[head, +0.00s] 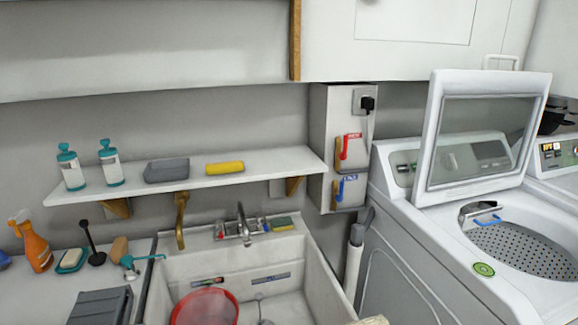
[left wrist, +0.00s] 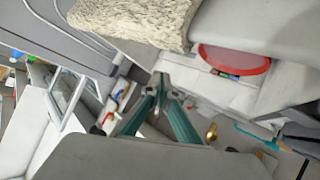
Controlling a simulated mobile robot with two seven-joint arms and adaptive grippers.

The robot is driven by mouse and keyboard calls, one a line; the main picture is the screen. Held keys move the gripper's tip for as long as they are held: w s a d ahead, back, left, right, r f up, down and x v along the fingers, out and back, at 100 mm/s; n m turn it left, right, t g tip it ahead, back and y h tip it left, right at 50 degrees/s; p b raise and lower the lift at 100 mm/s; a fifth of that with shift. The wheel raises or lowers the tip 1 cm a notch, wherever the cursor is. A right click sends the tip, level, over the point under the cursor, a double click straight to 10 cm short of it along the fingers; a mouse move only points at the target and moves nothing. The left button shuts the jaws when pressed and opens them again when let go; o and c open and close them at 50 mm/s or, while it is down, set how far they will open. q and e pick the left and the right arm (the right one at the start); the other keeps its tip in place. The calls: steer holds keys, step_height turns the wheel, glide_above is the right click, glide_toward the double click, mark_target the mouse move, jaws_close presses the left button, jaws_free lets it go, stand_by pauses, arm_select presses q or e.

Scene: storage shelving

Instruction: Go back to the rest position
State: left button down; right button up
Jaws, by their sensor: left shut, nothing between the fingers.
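My left gripper (left wrist: 161,84) shows in the left wrist view, its teal and grey fingers drawn together with nothing between them. It is in the open air, and the sink and shelf appear tilted behind it. The head view shows neither of my grippers. In the head view the white sink (head: 170,282) holds a red basin (head: 206,307); the basin also shows in the left wrist view (left wrist: 236,58). My right gripper is out of both views.
A white shelf (head: 232,178) carries two soap bottles, a grey block and a yellow sponge (head: 225,168). The washer lid (head: 482,130) stands open at the right. A spray bottle (head: 35,247) and brushes crowd the left counter. A shaggy cream item (left wrist: 130,20) is near the wrist camera.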

arm_select(q)
steer(key=s+a+f+m+g+y, duration=0.2)
steer(key=s+a+y, duration=0.45)
steer(key=a, duration=0.25)
steer(key=s+a+f+m+g+y, duration=0.1)
steer(key=s+a+f+m+y, duration=0.15)
steer(key=s+a+y, duration=0.45)
steer(key=d+f+n+t+h, duration=0.2)
steer(key=d+f+t+h, duration=0.1)
steer(key=d+f+h, duration=0.7)
steer(key=d+f, duration=0.3)
steer(key=d, duration=0.1)
steer(key=shift+w, duration=0.3)
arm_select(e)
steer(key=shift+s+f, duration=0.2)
